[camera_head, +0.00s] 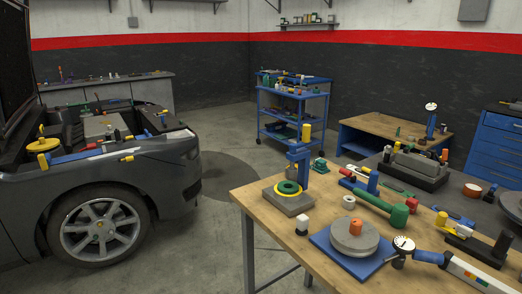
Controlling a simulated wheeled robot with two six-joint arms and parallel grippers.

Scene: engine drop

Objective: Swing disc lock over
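No part is plainly marked as the disc lock, and I cannot tell which one it is. On the wooden bench, a grey round disc (354,238) with an orange knob (356,227) lies on a blue plate (338,259). Left of it, a grey block (288,200) carries a green ring (288,187) over a yellow one. A blue upright with a yellow top (306,133) stands beside the ring. In the car's engine bay, a yellow disc (43,145) sits above a blue bar (68,158). Neither gripper shows.
A dark car (180,170) with raised hood stands at the left. The wooden bench (262,212) holds several tools, including a green-ended cylinder (397,216) and a dial gauge (403,244). A blue cart (292,105) stands behind. Open floor lies between car and bench.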

